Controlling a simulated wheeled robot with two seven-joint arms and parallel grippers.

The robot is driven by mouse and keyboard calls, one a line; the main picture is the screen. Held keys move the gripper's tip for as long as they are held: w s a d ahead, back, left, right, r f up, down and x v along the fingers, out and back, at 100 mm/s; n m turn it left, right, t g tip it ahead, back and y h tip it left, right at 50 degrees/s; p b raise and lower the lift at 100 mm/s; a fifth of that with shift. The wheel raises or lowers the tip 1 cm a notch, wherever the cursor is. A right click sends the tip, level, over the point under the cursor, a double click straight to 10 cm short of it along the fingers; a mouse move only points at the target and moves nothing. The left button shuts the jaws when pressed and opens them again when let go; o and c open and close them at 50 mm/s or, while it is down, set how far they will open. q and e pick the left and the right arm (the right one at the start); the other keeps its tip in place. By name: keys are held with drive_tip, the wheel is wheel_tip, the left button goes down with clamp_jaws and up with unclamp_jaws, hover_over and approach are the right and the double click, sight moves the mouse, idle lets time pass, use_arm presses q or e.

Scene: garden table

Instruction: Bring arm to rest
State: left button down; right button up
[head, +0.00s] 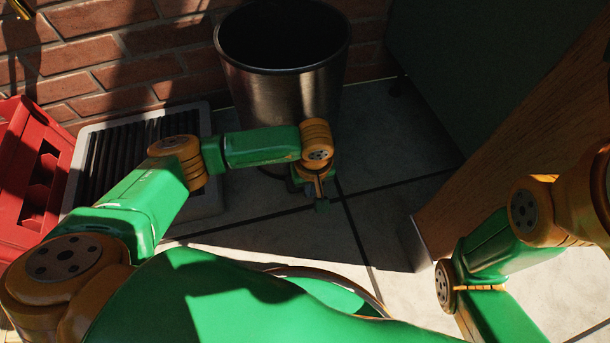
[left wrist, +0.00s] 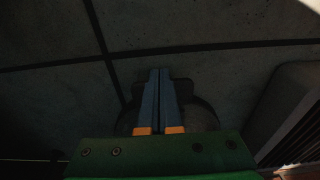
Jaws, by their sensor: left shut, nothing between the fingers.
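My left arm comes in from the left in the head view, bent at the elbow. My left gripper (head: 320,200) hangs at its end over the tiled floor, in front of the dark metal bin (head: 283,90). In the left wrist view the two fingers of the left gripper (left wrist: 160,72) lie side by side, shut and empty, above dark floor tiles (left wrist: 215,65). My right arm (head: 495,245) shows at the right edge of the head view, folded down. Its gripper is out of the picture.
A red crate (head: 22,190) stands at the far left beside a grey tray with dark slats (head: 80,165). A brick wall (head: 110,70) is behind. A wooden post or board (head: 520,130) slants down at the right. Floor tiles (head: 385,130) between bin and wood are clear.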

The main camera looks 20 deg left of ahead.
use_arm(q)
drive_tip(key=r+p, duration=0.1)
drive_tip(key=r, duration=0.1)
drive_tip(key=r+p, duration=0.1)
drive_tip(key=r, duration=0.1)
drive_tip(key=shift+s+d+r, duration=0.15)
drive_tip(key=shift+s+r, duration=0.05)
drive_tip(key=shift+r, duration=0.1)
